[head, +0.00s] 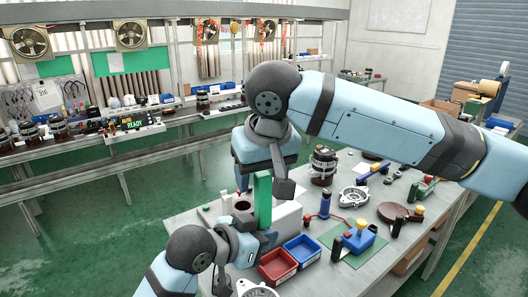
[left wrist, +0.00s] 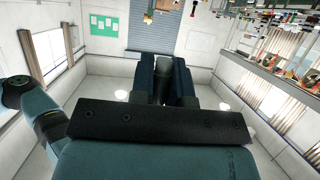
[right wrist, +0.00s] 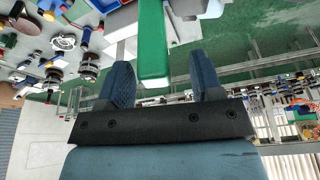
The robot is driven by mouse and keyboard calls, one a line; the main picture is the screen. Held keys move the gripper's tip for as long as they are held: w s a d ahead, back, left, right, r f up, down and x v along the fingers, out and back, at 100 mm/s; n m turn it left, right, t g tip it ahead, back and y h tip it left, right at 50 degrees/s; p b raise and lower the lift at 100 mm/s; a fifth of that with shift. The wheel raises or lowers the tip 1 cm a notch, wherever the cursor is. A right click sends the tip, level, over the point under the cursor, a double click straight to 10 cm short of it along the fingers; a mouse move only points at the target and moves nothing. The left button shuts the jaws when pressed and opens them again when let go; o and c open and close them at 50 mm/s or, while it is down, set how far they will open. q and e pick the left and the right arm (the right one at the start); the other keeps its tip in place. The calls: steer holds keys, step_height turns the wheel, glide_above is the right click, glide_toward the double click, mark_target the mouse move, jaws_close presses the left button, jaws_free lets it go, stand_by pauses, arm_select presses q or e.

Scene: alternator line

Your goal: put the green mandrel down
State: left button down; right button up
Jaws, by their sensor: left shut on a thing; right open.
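The green mandrel (head: 263,203) stands upright in the head view, above the near left part of the bench. My left gripper (head: 266,238) is shut at its lower end. Between the left fingers in the left wrist view, only a dark piece (left wrist: 160,82) shows, with no green visible. My right gripper (head: 262,180) is open at the upper end, pointing down from above. In the right wrist view, the mandrel's end (right wrist: 154,72) lies between the spread fingers (right wrist: 160,82), with gaps at the sides. The mandrel's foot is hidden by the left gripper.
A red bin (head: 278,266) and a blue bin (head: 303,250) sit close right of the left gripper. A white block (head: 287,217) stands behind the mandrel. A green mat with a blue fixture (head: 358,238), alternator parts (head: 354,196) and tools crowd the bench (head: 330,280) further right.

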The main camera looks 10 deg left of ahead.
mark_target(263, 211)
steer(key=shift+x, duration=1.35)
steer(key=shift+c, duration=0.2)
jaws_close()
arm_select(q)
steer(key=c, duration=1.1)
jaws_free()
arm_select(e)
steer(key=shift+s, duration=0.1)
arm_select(q)
steer(key=shift+o, duration=0.4)
arm_select(e)
steer(key=shift+a, duration=0.1)
arm_select(q)
steer(key=shift+s, duration=0.1)
